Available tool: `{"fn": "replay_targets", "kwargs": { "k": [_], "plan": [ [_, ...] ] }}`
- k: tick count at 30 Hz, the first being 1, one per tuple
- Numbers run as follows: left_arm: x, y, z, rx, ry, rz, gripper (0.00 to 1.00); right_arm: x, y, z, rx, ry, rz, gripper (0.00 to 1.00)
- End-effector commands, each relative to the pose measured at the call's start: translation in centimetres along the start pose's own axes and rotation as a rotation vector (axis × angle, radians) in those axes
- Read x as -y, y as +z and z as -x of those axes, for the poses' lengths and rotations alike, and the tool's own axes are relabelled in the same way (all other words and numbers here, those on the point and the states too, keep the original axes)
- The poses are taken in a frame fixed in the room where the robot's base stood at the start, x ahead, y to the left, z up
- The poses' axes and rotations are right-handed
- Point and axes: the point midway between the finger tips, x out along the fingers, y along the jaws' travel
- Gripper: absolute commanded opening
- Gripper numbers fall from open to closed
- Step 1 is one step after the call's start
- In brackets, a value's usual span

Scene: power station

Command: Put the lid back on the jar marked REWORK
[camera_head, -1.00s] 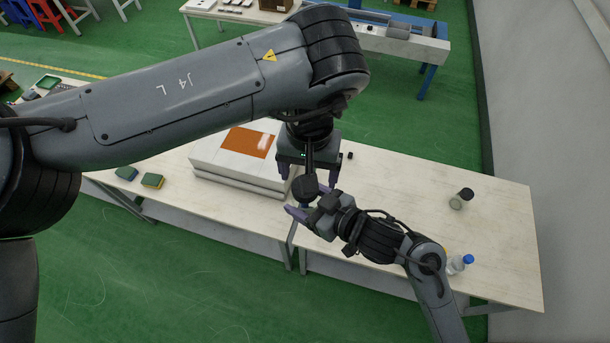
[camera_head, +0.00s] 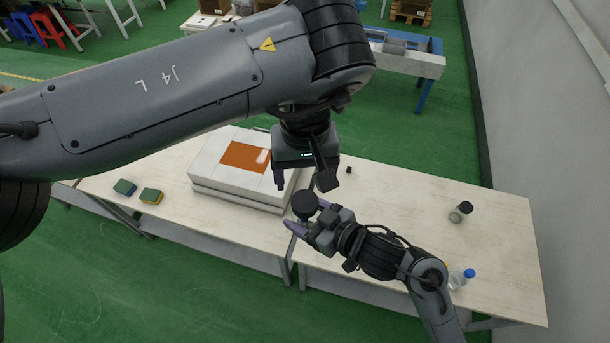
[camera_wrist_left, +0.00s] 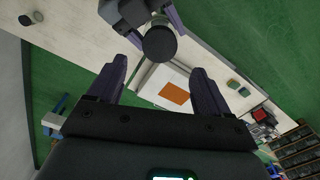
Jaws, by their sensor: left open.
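A jar (camera_head: 303,219) with a round black lid (camera_head: 305,204) on its top is in the middle of the head view, above the front edge of the table. My right gripper (camera_head: 308,218) is closed around the jar's body. In the left wrist view the lid (camera_wrist_left: 159,45) faces the camera and hides most of the jar. No marking can be read. My left gripper (camera_head: 302,187) is open and empty just above and behind the lid, apart from it. Its fingers show spread in the left wrist view (camera_wrist_left: 158,72).
A second dark-topped jar (camera_head: 460,212) and a blue-capped bottle (camera_head: 462,279) stand at the table's right. A white case (camera_head: 215,165) with an orange panel is left of the grippers. Two sponges (camera_head: 138,192) lie farther left.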

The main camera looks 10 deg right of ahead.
Motion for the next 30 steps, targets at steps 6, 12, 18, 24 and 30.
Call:
{"fn": "replay_targets", "kwargs": {
  "k": [6,12,18,24,30],
  "plan": [
    [0.0,0.0,-0.1,0.001,0.000,-0.002,0.79,0.0,-0.1,0.0,-0.002,0.000,0.000,0.00],
    [0.0,0.0,-1.3,0.004,0.000,-0.003,0.79,0.0,-0.1,0.0,-0.002,0.000,0.000,0.00],
    [0.0,0.1,-3.9,0.005,0.001,-0.002,0.79,0.0,-0.1,0.0,-0.002,0.000,0.000,0.00],
    [0.0,0.1,-6.3,0.004,0.001,-0.003,0.79,0.0,-0.1,0.0,-0.002,0.000,0.000,0.00],
    [0.0,0.0,-7.7,0.001,0.000,-0.003,0.79,0.0,-0.1,0.0,-0.002,0.000,0.000,0.00]
  ]
}}
